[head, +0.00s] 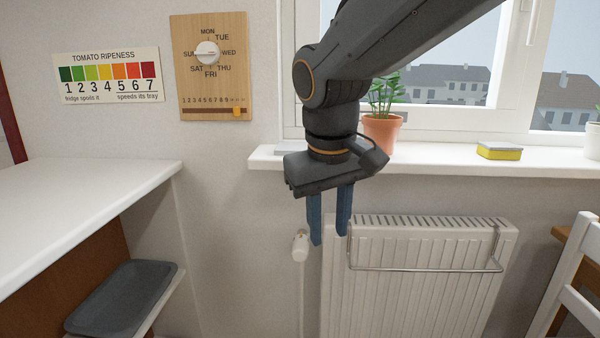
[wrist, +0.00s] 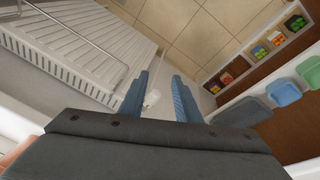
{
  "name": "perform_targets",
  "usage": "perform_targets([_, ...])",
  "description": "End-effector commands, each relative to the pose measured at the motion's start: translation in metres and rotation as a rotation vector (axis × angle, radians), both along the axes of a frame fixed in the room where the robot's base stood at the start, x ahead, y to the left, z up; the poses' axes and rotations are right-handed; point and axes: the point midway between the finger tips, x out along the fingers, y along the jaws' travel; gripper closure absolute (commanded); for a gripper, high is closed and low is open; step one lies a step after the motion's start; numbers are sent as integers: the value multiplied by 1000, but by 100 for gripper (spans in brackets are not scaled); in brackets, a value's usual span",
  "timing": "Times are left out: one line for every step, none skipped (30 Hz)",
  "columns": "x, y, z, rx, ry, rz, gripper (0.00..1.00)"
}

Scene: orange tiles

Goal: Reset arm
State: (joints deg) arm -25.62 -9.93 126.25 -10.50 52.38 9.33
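My gripper (head: 329,225) hangs from my dark grey arm in the middle of the head view, its blue fingers pointing down. The fingers are apart with nothing between them. In the wrist view my gripper (wrist: 160,95) also shows its two blue fingers spread, with floor and a white radiator valve seen beyond them. In the head view it is in front of the wall and the left end of the radiator, below the window sill.
A white radiator (head: 420,290) is behind and right. The window sill (head: 460,158) holds a potted plant (head: 382,132) and a yellow-grey sponge (head: 499,151). A white counter (head: 70,205) is left, with a grey tray (head: 120,297) below. A white chair (head: 570,270) stands at right.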

Motion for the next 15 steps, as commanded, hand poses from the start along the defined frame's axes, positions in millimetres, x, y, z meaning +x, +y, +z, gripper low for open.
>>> perform_targets([-17, -12, -18, 13, 39, -20, 70])
perform_targets([-27, -16, -28, 21, 61, -30, 70])
perform_targets([-39, -23, -39, 32, 87, -42, 70])
perform_targets([-48, -27, -47, 40, 105, -50, 70])
perform_targets([-57, -30, -55, 49, 122, -60, 70])
perform_targets([-68, -35, -65, 59, 143, -71, 70])
perform_targets([-76, -38, -71, 65, 159, -80, 70])
perform_targets([-84, -41, -77, 74, 173, -89, 70])
perform_targets([-94, -45, -85, 83, 191, -100, 70])
perform_targets([-102, -47, -91, 91, 204, -110, 70])
perform_targets([-109, -49, -97, 98, 217, -119, 70])
perform_targets([-119, -54, -104, 109, 233, -130, 70])
perform_targets([-127, -57, -110, 116, 247, -140, 70])
perform_targets([-134, -59, -113, 123, 256, -150, 70])
perform_targets([-130, -60, -104, 120, 250, -153, 70])
